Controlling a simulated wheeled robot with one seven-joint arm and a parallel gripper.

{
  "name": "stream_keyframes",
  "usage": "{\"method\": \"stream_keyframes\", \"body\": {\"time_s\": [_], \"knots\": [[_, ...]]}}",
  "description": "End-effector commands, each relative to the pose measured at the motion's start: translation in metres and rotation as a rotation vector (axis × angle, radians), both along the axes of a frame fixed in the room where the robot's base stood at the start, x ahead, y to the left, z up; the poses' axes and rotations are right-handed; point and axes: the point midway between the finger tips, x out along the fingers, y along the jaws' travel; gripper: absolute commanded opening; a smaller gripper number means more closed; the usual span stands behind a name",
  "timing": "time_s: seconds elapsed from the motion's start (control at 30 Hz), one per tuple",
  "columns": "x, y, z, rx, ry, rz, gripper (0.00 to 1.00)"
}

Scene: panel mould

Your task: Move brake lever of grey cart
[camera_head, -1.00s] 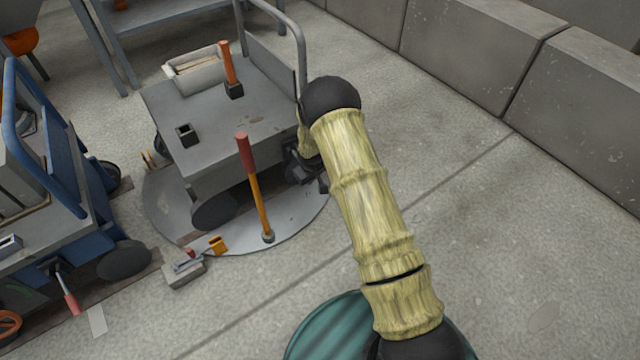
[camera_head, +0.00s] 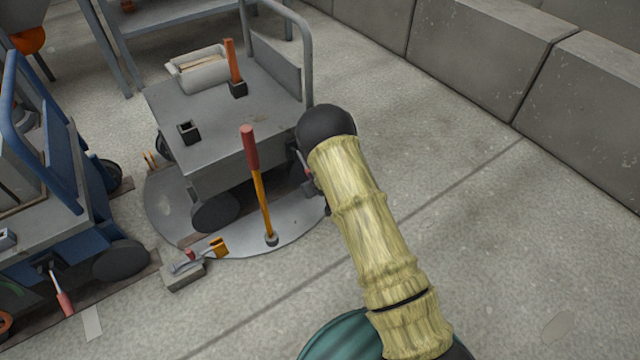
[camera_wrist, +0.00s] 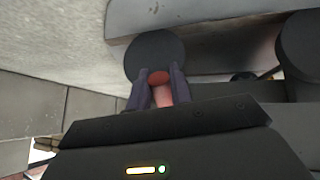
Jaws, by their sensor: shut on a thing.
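The grey cart (camera_head: 215,130) stands on a round metal plate (camera_head: 300,228) in the head view. Its brake lever shows in the wrist view as a short red handle (camera_wrist: 161,94) with a rounded red end. My gripper (camera_wrist: 158,84) is shut on this handle, one dark finger on each side. A dark round wheel (camera_wrist: 155,52) of the cart is just behind it. In the head view my arm hides most of my gripper and the lever, at the cart's right side.
A tall red-and-yellow lever (camera_head: 260,195) rises from the plate in front of the cart. A blue cart (camera_head: 75,215) stands at the left. Concrete blocks (camera_head: 480,55) line the back right. The floor right of my arm is clear.

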Motion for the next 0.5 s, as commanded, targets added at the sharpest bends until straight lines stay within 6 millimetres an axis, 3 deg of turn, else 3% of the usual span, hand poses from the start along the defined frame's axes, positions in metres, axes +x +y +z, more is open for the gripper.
{"method": "stream_keyframes", "body": {"time_s": [0.27, 0.3, 0.4, 0.5], "knots": [[0.0002, -0.0002, -0.0008, 0.001, 0.000, -0.002, 0.00], [0.0001, -0.0002, -0.0009, 0.001, 0.000, -0.002, 0.23], [0.0001, -0.0001, -0.0008, 0.000, 0.000, -0.001, 0.42], [0.0000, 0.0000, -0.0008, 0.000, 0.000, -0.001, 0.42]]}}
